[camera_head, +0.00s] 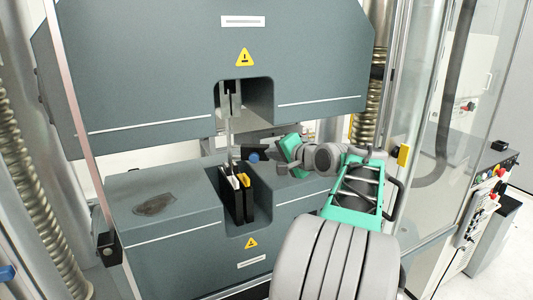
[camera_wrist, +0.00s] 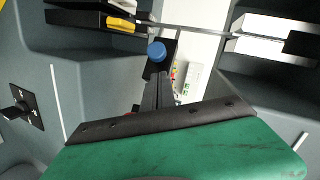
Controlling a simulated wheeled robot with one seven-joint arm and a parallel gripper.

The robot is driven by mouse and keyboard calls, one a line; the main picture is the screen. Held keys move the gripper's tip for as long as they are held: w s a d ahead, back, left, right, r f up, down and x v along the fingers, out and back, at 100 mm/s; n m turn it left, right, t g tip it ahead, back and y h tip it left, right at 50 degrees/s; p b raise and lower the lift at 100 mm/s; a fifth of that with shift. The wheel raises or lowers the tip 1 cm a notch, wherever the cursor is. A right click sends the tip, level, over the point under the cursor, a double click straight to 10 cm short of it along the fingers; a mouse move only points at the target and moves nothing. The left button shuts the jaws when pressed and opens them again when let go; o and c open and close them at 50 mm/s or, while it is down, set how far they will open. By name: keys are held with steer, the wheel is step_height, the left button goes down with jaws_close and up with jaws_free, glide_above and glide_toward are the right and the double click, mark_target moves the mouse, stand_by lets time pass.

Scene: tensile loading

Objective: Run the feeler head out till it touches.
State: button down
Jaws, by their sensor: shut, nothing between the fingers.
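A thin metal specimen (camera_head: 228,134) stands upright between the upper and lower jaws; it runs sideways in the wrist view (camera_wrist: 205,31). Beside it is a dark block with a round blue knob (camera_head: 253,156), which I take for the feeler head. The knob shows clearly in the wrist view (camera_wrist: 156,51). I cannot tell whether the head touches the specimen. My gripper (camera_head: 268,161) is at the right of the knob, shut and empty. In the wrist view its fingertips (camera_wrist: 159,76) point at the knob and overlap the dark block; contact is unclear.
The lower jaws (camera_head: 238,205) with yellow and white tops sit in a slot of the grey base (camera_head: 160,225). The grey upper crosshead (camera_head: 190,60) hangs close above. A clear door (camera_head: 420,130) stands at the right. The base top at left is free except for a dark patch.

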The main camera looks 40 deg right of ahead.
mark_target(258, 156)
steer(key=shift+w+a+f, duration=0.45)
steer(key=shift+w+a, duration=0.25)
steer(key=shift+a, duration=0.05)
steer(key=shift+w+a+f, duration=0.2)
steer(key=shift+w+a, duration=0.3)
steer(key=shift+a, duration=0.05)
